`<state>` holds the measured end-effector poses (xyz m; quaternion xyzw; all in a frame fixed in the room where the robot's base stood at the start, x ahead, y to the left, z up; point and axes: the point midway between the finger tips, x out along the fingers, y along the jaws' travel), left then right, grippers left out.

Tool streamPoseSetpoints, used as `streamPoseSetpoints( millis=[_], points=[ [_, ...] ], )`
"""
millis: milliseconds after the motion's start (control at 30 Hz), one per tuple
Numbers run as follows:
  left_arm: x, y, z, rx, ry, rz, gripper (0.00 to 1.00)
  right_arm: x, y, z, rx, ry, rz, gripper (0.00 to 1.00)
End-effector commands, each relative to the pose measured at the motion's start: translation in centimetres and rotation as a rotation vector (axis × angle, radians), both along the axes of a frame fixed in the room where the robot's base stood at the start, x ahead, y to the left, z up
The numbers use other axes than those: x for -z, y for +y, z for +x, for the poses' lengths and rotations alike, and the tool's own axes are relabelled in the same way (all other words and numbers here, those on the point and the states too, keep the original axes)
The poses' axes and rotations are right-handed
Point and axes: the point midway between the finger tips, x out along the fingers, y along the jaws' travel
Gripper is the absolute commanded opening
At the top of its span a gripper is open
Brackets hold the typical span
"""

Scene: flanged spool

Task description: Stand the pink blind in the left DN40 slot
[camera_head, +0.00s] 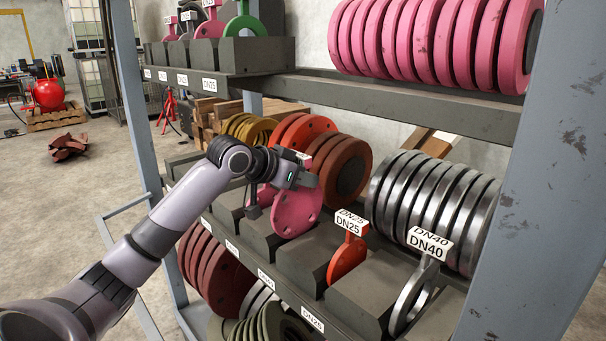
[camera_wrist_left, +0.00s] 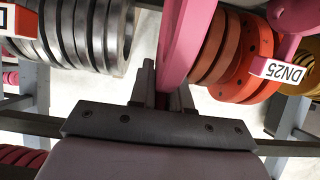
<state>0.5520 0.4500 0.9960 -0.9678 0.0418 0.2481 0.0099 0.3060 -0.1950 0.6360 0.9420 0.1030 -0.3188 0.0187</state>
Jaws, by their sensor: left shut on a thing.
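The pink blind (camera_head: 297,213), a flat disc with bolt holes, is in my left gripper (camera_head: 303,178) over the dark grey slot blocks of the middle shelf. The gripper is shut on its upper part. In the left wrist view the blind (camera_wrist_left: 180,45) stands edge-on between the fingers (camera_wrist_left: 165,95). Its lower edge is close to the blocks; I cannot tell whether it touches them. A silver ring tagged DN40 (camera_head: 410,298) stands in a slot at the right. The slot under the blind is hidden, and its label is not readable. My right gripper is not in view.
An orange blind tagged DN25 (camera_head: 347,257) stands right of the pink blind. Behind are rows of silver rings (camera_head: 430,205) and orange-brown discs (camera_head: 345,170). The upper shelf (camera_head: 400,100) with pink discs (camera_head: 430,40) overhangs. A rack post (camera_head: 540,190) stands at the right.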

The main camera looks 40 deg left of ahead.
Motion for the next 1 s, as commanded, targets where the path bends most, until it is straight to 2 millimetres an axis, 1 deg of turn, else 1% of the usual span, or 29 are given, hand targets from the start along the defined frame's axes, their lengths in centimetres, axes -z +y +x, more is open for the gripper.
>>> streamPoseSetpoints(
  millis=[33, 400, 600, 1000],
  points=[
    [-0.2, 0.1, 0.0, -0.001, -0.017, 0.001, 0.0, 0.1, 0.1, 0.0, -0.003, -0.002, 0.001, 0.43],
    [2.2, 0.1, 0.0, -0.002, -0.017, 0.002, 0.0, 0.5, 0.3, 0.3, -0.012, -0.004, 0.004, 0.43],
    [3.1, 0.1, 0.1, -0.002, -0.017, 0.002, 0.0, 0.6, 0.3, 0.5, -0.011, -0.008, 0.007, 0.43],
    [3.7, 0.1, 0.1, -0.002, -0.018, 0.002, 0.0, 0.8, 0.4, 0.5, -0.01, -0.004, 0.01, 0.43]
  ],
)
